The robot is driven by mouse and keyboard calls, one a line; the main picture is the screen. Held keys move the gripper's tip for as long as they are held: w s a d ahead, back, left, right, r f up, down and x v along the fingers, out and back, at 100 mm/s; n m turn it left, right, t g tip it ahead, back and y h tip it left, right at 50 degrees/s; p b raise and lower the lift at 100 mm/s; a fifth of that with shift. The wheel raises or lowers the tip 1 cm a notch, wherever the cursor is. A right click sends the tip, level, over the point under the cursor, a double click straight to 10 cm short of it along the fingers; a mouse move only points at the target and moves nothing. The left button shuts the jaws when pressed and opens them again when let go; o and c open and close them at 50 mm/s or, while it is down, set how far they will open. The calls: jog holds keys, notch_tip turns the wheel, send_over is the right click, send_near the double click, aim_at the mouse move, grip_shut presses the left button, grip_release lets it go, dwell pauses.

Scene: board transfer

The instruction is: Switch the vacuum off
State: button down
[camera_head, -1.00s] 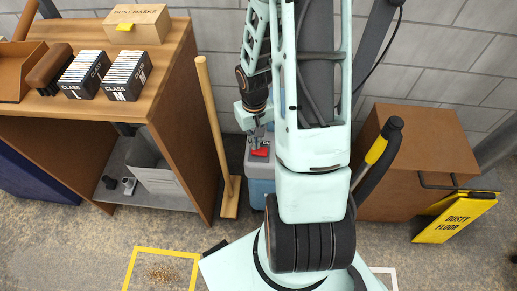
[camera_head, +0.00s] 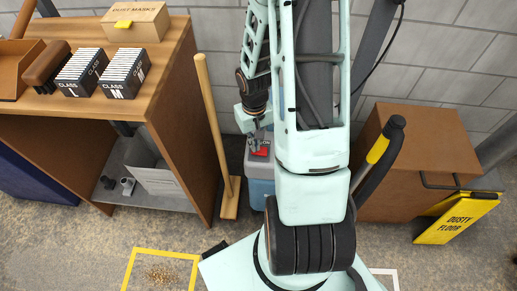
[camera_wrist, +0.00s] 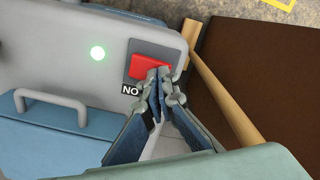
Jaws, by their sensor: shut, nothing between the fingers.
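The vacuum (camera_head: 261,187) stands on the floor below my arm, with a light grey top and a blue body. A black label with white letters sits beside the switch, partly covered by my fingers. My gripper (camera_wrist: 160,74) is shut and empty, its fingertips at the edge of the red switch; I cannot tell whether they touch it. The red switch also shows in the head view (camera_head: 261,152).
A wooden broom-like pole (camera_head: 215,130) stands close left of the vacuum, beside a wooden workbench (camera_head: 175,115). A brown box (camera_head: 425,160) is to the right, with a yellow "Dusty floor" sign (camera_head: 457,219). A yellow floor square (camera_head: 163,252) holds spilled grains.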

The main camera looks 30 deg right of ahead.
jog(key=shift+f, duration=0.35)
jog(key=shift+r, duration=0.1)
notch_tip(320, 180, up, 7)
jog(key=p, duration=0.5)
jog(key=shift+p, duration=0.35)
dwell(0.4)
